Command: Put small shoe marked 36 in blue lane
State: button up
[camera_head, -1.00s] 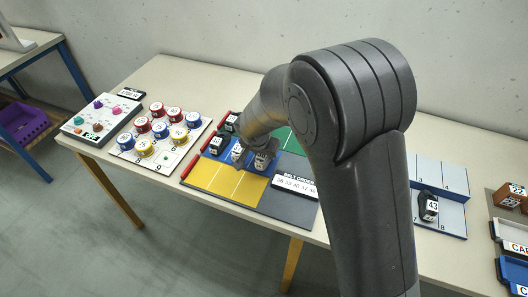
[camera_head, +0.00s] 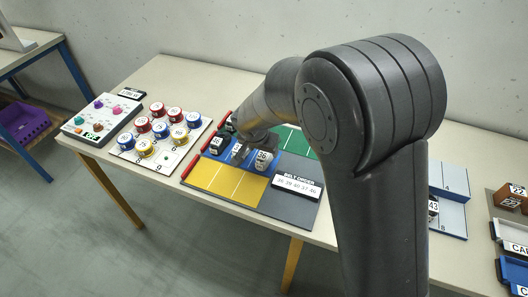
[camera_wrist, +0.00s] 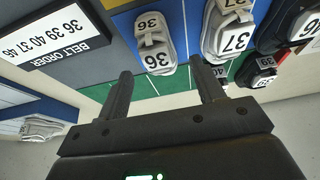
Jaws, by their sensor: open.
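The small shoe marked 36 (camera_head: 263,158) is white and grey. It rests on the blue lane (camera_wrist: 188,30) near its right end in the head view. In the wrist view the same shoe (camera_wrist: 154,43) shows its 36 label, beyond and between the fingertips, with clear space around it. My gripper (camera_wrist: 163,84) is open and empty. In the head view it is over the board, a little left of and above shoe 36, near the shoe marked 37 (camera_wrist: 226,28). Shoe 37 is partly covered by my gripper in the head view.
A dark shoe marked 46 (camera_head: 216,145) and a dark shoe marked 39 (camera_wrist: 258,72) are also on the board. A belt order sign (camera_head: 297,185) stands at the board's right.

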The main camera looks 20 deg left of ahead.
jog(key=v, duration=0.8)
jog(key=shift+s+r, duration=0.15)
jog(key=shift+r, duration=0.2)
jog(key=shift+d, duration=0.1)
jog(key=s+d+r, duration=0.1)
jog(key=d+r, duration=0.5)
jog(key=d, duration=0.5)
jog(key=s+d+r, duration=0.1)
jog(key=d+r, duration=0.4)
jog(key=d, duration=0.7)
jog(key=s+d+r+t, duration=0.1)
jog(key=s+d+r, duration=0.1)
jog(key=s+d, duration=1.2)
jog(key=shift+d, duration=0.3)
